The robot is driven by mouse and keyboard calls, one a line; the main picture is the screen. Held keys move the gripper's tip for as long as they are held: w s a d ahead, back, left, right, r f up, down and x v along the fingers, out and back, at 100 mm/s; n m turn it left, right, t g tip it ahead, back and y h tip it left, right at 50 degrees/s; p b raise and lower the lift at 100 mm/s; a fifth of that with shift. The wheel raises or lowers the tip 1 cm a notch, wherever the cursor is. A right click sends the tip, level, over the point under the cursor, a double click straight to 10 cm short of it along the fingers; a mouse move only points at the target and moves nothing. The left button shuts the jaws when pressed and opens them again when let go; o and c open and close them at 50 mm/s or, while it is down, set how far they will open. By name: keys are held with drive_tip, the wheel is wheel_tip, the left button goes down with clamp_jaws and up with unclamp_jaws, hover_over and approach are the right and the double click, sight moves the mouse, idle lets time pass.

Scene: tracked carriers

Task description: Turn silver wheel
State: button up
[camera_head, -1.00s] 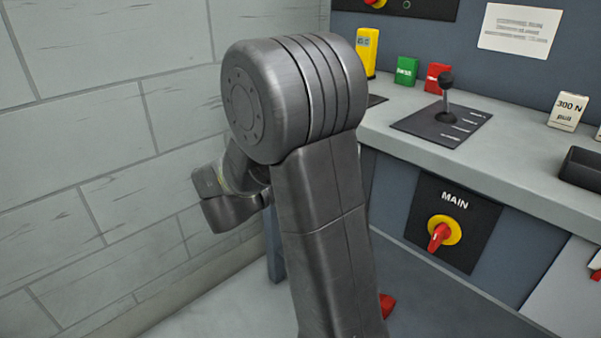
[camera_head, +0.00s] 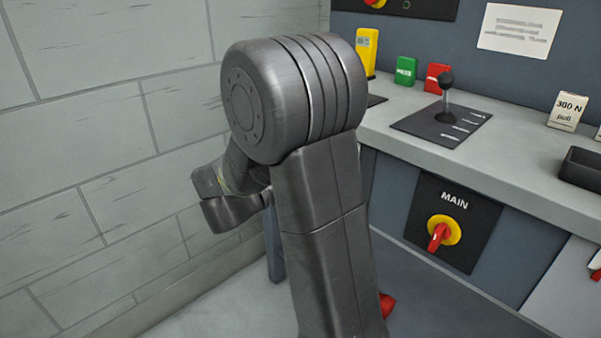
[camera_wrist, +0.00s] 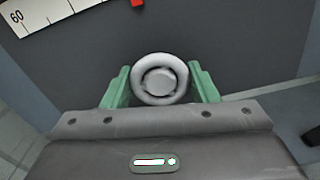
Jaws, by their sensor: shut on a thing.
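The silver wheel (camera_wrist: 160,60) shows in the wrist view as a round grey rim with a hub, in front of a dark panel. My gripper (camera_wrist: 161,88) has its two green fingers on either side of the wheel, shut on its rim. The lower part of the wheel is close to the gripper's body. In the head view my arm hides the gripper and the wheel.
A white scale marked 60 (camera_wrist: 45,14) and a red marker (camera_wrist: 137,3) lie above the wheel. In the head view, a counter (camera_head: 530,165) with a lever (camera_head: 446,100) and a MAIN switch (camera_head: 443,231) stand to the right. A block wall (camera_head: 90,130) is close on the left.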

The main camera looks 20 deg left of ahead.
drive_tip(key=shift+f, duration=0.1)
drive_tip(key=o, duration=1)
drive_tip(key=shift+c, duration=0.2)
drive_tip(key=p+v, duration=0.2)
drive_tip(key=v, duration=1.2)
drive_tip(key=shift+p, duration=0.35)
drive_tip(key=shift+w, duration=0.15)
drive_tip(key=b+x, duration=0.2)
drive_tip(key=x, duration=1.1)
drive_tip(key=shift+w+d+b, duration=0.2)
drive_tip(key=shift+w+b, duration=0.15)
drive_tip(key=shift+s, duration=0.1)
